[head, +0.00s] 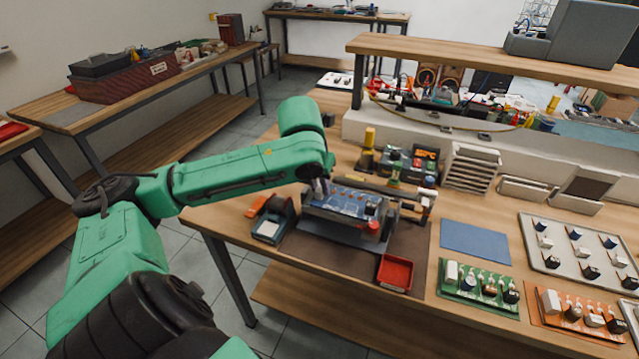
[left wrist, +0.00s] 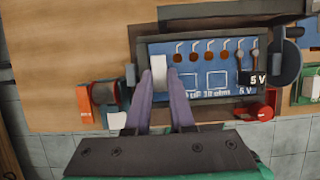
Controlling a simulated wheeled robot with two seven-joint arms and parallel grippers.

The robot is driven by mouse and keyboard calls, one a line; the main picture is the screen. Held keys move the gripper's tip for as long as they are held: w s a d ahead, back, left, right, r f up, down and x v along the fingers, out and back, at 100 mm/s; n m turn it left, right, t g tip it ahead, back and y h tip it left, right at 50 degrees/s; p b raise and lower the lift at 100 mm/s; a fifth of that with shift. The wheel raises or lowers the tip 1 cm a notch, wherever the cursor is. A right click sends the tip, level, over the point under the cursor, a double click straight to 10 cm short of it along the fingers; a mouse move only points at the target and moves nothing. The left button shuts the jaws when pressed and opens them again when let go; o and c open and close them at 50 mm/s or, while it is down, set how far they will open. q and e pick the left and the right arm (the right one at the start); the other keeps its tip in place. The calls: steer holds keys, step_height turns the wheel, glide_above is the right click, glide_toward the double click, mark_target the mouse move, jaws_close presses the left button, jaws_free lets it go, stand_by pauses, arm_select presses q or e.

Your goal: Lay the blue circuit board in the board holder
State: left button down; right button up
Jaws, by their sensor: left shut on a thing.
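The blue circuit board (head: 345,203) is at the dark grey board holder (head: 346,232), inside its frame as seen from above. In the left wrist view the board (left wrist: 205,82) shows white printed symbols, a white cylinder (left wrist: 160,70) at its left end and dark parts at its right end. My left gripper (head: 320,190) is over the board's left part. In the left wrist view its purple fingers (left wrist: 165,80) are shut on the white cylinder of the board. I cannot tell whether the board rests fully on the holder. My right gripper is not in view.
A red tray (head: 395,272) lies on the brown mat right of the holder. A flat blue mat (head: 475,242), a green board (head: 479,287) and an orange board (head: 575,314) lie further right. A grey parts tray (head: 560,272) and a raised shelf (head: 480,62) stand behind.

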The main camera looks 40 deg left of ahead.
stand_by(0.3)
arm_select(q)
steer(key=shift+c, duration=1.4)
jaws_free()
step_height(320, 180, up, 6)
steer(key=p, duration=0.7)
steer(key=shift+r, duration=0.1)
